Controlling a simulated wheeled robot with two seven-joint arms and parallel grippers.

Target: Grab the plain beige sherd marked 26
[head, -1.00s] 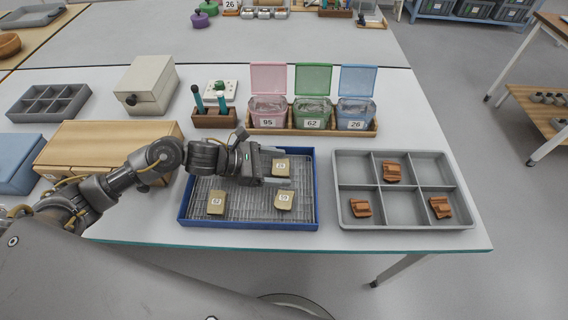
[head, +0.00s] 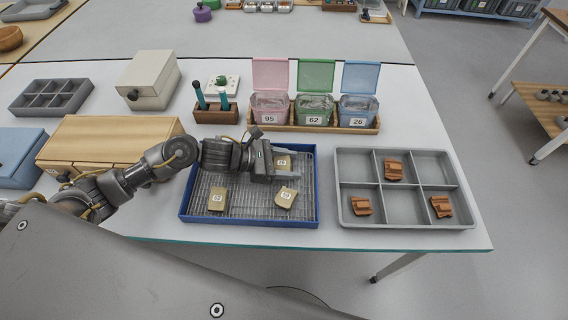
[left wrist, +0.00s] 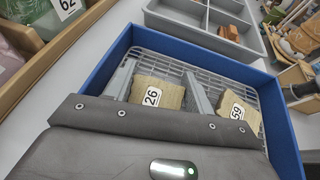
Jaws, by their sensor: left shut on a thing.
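The plain beige sherd marked 26 (left wrist: 158,93) lies between the two fingers of my left gripper (left wrist: 160,92) in the left wrist view, its label facing up. In the head view my left gripper (head: 287,166) reaches over the back right of the blue-rimmed tray (head: 250,224), shut on this sherd (head: 283,161). A second beige sherd, marked 59 (left wrist: 240,110), lies just right of the fingers in the left wrist view and at the front right in the head view (head: 286,197). A third beige sherd (head: 217,199) lies at the tray's front left. My right gripper is not in view.
A grey compartment tray (head: 405,226) with three brown sherds stands to the right. Behind are open-lidded pink, green and blue bins (head: 358,112) labelled 95, 62 and 26. A wooden box (head: 110,140) stands left. The tray's front middle is clear.

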